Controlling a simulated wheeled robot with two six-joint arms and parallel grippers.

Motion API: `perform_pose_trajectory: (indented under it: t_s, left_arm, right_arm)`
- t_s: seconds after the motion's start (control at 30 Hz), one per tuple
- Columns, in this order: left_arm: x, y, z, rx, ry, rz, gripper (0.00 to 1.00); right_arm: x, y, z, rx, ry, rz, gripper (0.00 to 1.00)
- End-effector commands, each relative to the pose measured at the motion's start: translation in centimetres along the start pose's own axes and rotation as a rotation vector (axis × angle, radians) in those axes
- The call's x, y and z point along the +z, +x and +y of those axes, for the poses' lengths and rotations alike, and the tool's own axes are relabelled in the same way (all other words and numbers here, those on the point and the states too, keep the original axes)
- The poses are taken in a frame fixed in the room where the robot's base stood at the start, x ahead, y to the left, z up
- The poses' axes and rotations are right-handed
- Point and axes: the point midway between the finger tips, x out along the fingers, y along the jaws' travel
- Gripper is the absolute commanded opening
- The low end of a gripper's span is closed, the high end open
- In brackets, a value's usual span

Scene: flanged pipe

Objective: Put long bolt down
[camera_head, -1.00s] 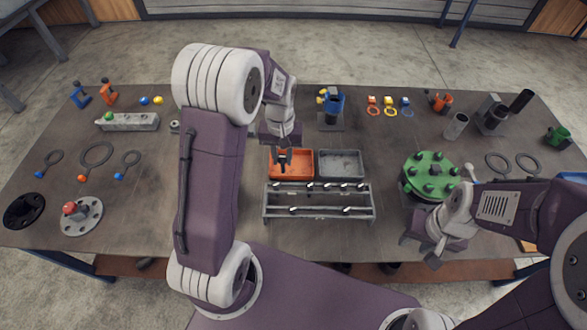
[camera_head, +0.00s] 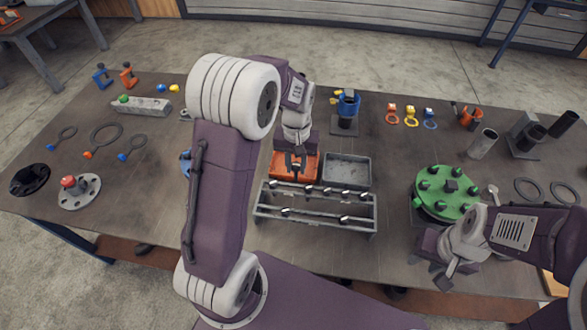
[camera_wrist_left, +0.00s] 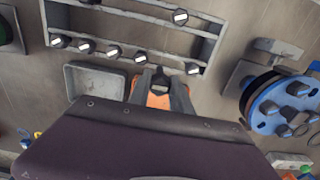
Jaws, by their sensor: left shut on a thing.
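My left gripper (camera_head: 296,161) is over the orange tray (camera_head: 309,175), fingers pointing down into it. In the left wrist view its two fingers (camera_wrist_left: 160,84) are shut on a long bolt (camera_wrist_left: 160,77), whose dark head with a pale end shows between them. The bolt's shank is hidden, and I cannot tell whether it touches the tray floor. The orange tray also shows behind the fingers in the left wrist view (camera_wrist_left: 148,98). My right gripper (camera_head: 432,271) is open and empty near the table's front edge, beside the green flange (camera_head: 447,192).
A grey tray (camera_head: 347,171) sits right of the orange one. A metal rack (camera_head: 316,222) holding several bolts stands in front of both trays. A blue flanged part (camera_wrist_left: 280,105) is beside them in the left wrist view. Bare table lies between rack and green flange.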

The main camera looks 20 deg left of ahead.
Motion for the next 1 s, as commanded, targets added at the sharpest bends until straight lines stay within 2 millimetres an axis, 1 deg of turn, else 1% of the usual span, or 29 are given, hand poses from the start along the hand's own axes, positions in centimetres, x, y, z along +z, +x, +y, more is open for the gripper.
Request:
perform_pose_trajectory:
  t_s: [0.07,0.43,0.6,0.7,0.87,1.0]
  left_arm:
    - [-0.7,0.3,-0.4,0.000,-0.003,-0.001,0.00]
    - [-7.1,4.6,-3.9,0.000,-0.003,-0.002,0.00]
    - [-9.4,6.3,-5.2,0.000,-0.002,0.000,0.00]
    - [-10.0,6.7,-5.5,0.000,-0.001,0.000,0.00]
    - [-10.1,7.2,-5.5,0.000,-0.001,-0.002,0.00]
    - [-10.0,9.5,-5.5,0.000,-0.001,-0.005,0.00]
  right_arm:
    - [0.0,-0.3,0.0,0.000,0.000,0.000,0.36]
    - [-0.2,-2.0,0.0,0.000,0.000,0.000,0.36]
    - [-0.3,-2.5,-0.1,0.000,0.000,0.000,0.36]
    - [-0.3,-2.6,-0.1,0.000,0.000,0.000,0.36]
    - [-0.3,-2.7,-0.1,0.000,0.000,0.000,0.36]
    - [-0.4,-3.5,-0.1,0.000,0.000,0.000,0.36]
